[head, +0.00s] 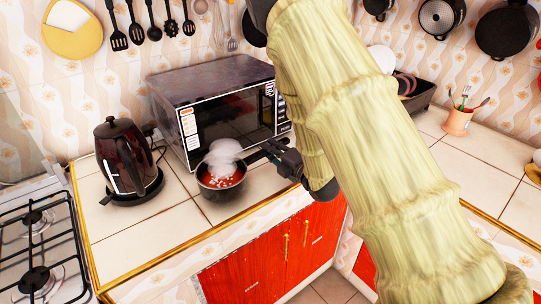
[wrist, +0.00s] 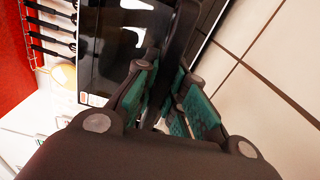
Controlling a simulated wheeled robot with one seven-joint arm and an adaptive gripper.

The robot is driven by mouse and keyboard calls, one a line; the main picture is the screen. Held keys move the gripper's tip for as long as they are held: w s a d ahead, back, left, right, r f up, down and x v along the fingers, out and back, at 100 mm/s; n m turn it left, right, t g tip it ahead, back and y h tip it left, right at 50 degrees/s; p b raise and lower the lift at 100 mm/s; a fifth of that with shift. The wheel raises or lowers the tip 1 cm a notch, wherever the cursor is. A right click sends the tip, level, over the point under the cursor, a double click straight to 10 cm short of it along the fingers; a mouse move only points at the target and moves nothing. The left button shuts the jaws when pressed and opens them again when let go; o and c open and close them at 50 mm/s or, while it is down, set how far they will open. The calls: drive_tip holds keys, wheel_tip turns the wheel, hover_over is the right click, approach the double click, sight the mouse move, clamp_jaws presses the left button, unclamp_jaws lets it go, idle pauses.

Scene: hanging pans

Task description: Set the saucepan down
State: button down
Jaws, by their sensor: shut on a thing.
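The dark saucepan (head: 221,193) holds something red with white bits, and white steam rises from it. It appears level at the counter in front of the microwave; I cannot tell whether its base touches the tiles. My gripper (head: 278,156) is shut on the saucepan's handle, to the right of the pan. In the wrist view the teal-padded fingers of my gripper (wrist: 164,88) close around the dark handle (wrist: 182,38). The pan's bowl is not clear in that view. My arm hides part of the counter in the head view.
The tiled counter (head: 128,224) has bare room left of and before the pan. A dark kettle (head: 126,160) stands left, a microwave (head: 222,108) behind. A gas stove (head: 38,246) is at far left. A utensil cup (head: 457,121) stands right. Red cabinets (head: 262,262) are below.

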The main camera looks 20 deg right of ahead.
drive_tip(key=shift+f+p, duration=0.3)
drive_tip(key=shift+f, duration=1.05)
drive_tip(key=shift+f, duration=0.15)
drive_tip(key=c, duration=1.5)
unclamp_jaws()
drive_tip(key=shift+s, duration=0.1)
drive_tip(key=b+v, duration=0.3)
drive_tip(key=v, duration=0.9)
